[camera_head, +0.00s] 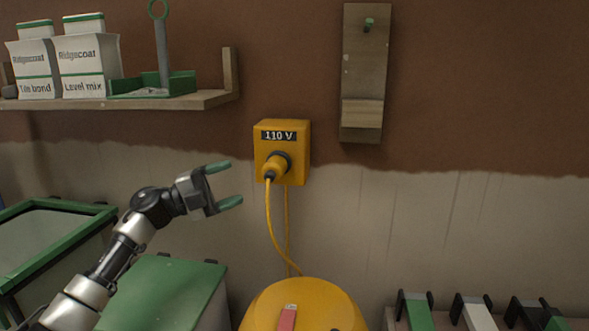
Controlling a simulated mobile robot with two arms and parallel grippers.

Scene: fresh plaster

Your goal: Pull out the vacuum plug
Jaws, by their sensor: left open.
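A yellow plug (272,167) sits in the dark socket of a yellow wall box (295,172) marked "110 V". Its yellow cord (268,218) hangs down from it to behind the yellow vacuum (306,301), which stands at the bottom centre with a red switch on top. My left gripper (236,184) is open, its two green fingers pointing right toward the plug. It is to the left of and slightly below the plug, apart from it, with nothing between the fingers. My right gripper is not in view.
A wooden shelf (215,99) with bags and a green tray (180,84) is at the upper left. A wooden board (362,75) with a peg hangs right of the box. Green-topped boxes (170,287) stand under my left arm. Several tools (474,312) lie at the lower right.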

